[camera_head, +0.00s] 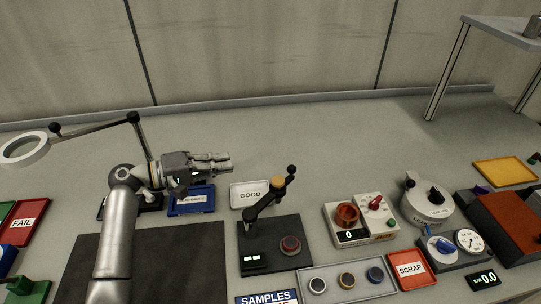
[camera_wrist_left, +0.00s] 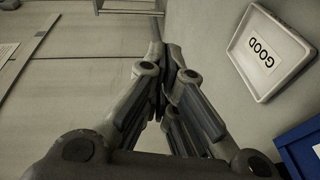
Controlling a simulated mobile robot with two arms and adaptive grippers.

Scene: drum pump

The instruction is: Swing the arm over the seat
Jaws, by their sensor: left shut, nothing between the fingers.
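The black arm (camera_head: 268,198) is a slanted lever with a black ball knob at its upper end and an orange-yellow cap near the top. It rises from the left part of a dark base block (camera_head: 262,232). My right gripper is not in view.
A white GOOD tray (camera_head: 236,200) and a blue tray (camera_head: 176,210) lie near my left gripper. The GOOD tray also shows in the left wrist view (camera_wrist_left: 236,47). A samples tray (camera_head: 330,295) with several rings and a red SCRAP tray (camera_head: 427,281) lie in front. The back table is clear.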

